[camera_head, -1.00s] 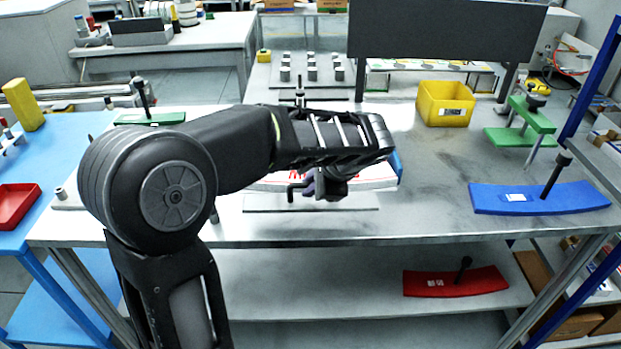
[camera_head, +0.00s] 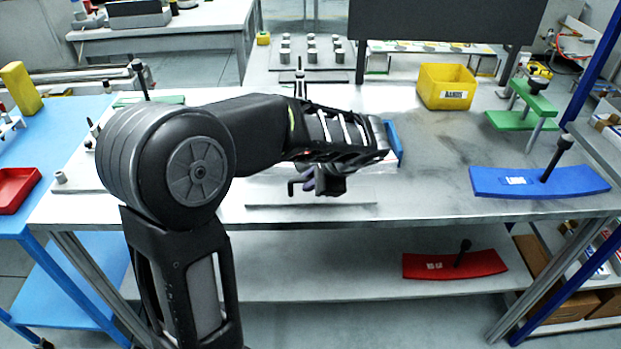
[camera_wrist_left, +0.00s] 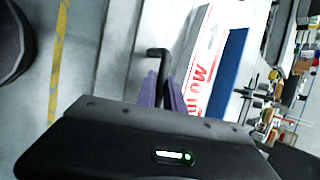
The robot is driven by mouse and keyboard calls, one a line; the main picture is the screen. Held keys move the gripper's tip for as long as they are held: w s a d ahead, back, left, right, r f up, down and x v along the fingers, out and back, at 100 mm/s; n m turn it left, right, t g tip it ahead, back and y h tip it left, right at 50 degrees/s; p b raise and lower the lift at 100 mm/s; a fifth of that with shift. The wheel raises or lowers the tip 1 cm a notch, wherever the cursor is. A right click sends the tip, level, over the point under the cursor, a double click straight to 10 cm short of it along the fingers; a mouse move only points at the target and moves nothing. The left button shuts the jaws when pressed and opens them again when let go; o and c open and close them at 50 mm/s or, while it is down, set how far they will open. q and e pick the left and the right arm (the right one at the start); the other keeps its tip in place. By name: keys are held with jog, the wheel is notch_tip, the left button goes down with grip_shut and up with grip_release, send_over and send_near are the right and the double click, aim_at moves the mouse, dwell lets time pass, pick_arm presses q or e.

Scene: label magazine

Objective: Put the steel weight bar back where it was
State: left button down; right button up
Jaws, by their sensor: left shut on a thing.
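My left gripper (camera_head: 318,184) has purple fingers, shut on a dark piece with a bent, hooked end, which I take for the steel weight bar (camera_head: 292,187). In the left wrist view its hooked end (camera_wrist_left: 158,53) sticks out past the closed fingers (camera_wrist_left: 162,92); the rest is hidden. A white piece with red lettering (camera_wrist_left: 198,75) and a blue panel (camera_wrist_left: 228,68) lie right of the fingers there. In the head view the forearm covers most of them; only a blue edge (camera_head: 394,143) shows clearly. My right gripper is out of view.
A thin grey strip (camera_head: 350,197) lies near the table's front edge, below the gripper. A yellow bin (camera_head: 445,88), a green stand (camera_head: 533,100) and a blue curved plate with a black knob (camera_head: 490,182) stand to the right. The table between is clear.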

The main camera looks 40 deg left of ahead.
pick_arm(q)
jog(key=c, duration=1.5)
grip_release()
jog(key=shift+o, duration=0.2)
jog(key=v, duration=1.2)
jog(key=shift+r, duration=0.1)
